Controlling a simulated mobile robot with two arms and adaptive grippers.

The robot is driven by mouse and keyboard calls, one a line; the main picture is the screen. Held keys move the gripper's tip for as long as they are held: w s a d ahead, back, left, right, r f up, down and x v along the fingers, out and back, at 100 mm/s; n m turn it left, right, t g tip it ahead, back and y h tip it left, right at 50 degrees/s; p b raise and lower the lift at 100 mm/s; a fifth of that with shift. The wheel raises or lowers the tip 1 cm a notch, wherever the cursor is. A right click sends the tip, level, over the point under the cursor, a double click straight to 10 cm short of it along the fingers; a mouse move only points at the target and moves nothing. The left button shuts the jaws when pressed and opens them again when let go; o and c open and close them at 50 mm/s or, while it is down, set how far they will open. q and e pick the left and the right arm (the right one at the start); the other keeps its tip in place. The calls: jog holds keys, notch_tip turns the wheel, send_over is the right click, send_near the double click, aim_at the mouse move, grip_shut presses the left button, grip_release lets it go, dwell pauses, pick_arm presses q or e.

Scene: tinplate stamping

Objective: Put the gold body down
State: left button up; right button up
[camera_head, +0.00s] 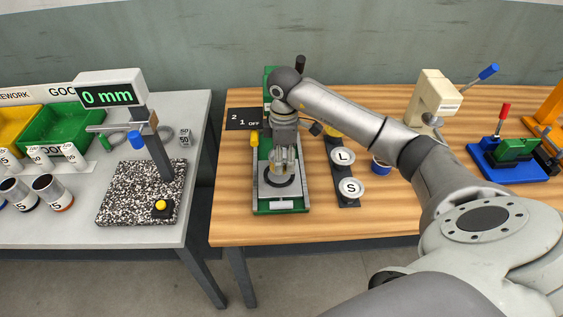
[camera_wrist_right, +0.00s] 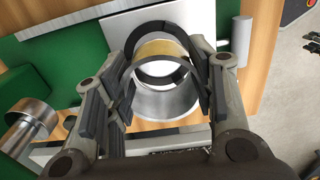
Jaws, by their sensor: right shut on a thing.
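My right gripper (camera_head: 284,162) is over the green stamping fixture (camera_head: 281,206) on the wooden table, pointing down. In the right wrist view its fingers (camera_wrist_right: 163,88) are closed around an open, ring-like body with a gold band (camera_wrist_right: 162,48). A silvery cylindrical surface shows between the fingers below the band. In the head view the fingers hide most of the body. It is low over a dark round seat (camera_head: 279,188); whether it touches the seat I cannot tell. My left gripper is not in view.
A dark strip with round pieces marked L (camera_head: 343,156) and S (camera_head: 351,187) lies to the right of the fixture. A beige press (camera_head: 434,102) and a blue-based vise (camera_head: 512,160) stand farther right. A grey table with a gauge (camera_head: 112,97) and bins is at left.

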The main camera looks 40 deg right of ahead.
jog(key=shift+w+a+f, duration=0.15)
jog(key=shift+w+f, duration=0.2)
jog(key=shift+f, duration=0.15)
notch_tip(320, 180, down, 2)
jog(key=shift+f+p, duration=0.15)
jog(key=shift+p, duration=0.7)
jog(key=shift+f, duration=0.3)
jog(key=shift+f, duration=0.2)
jog(key=o, duration=0.8)
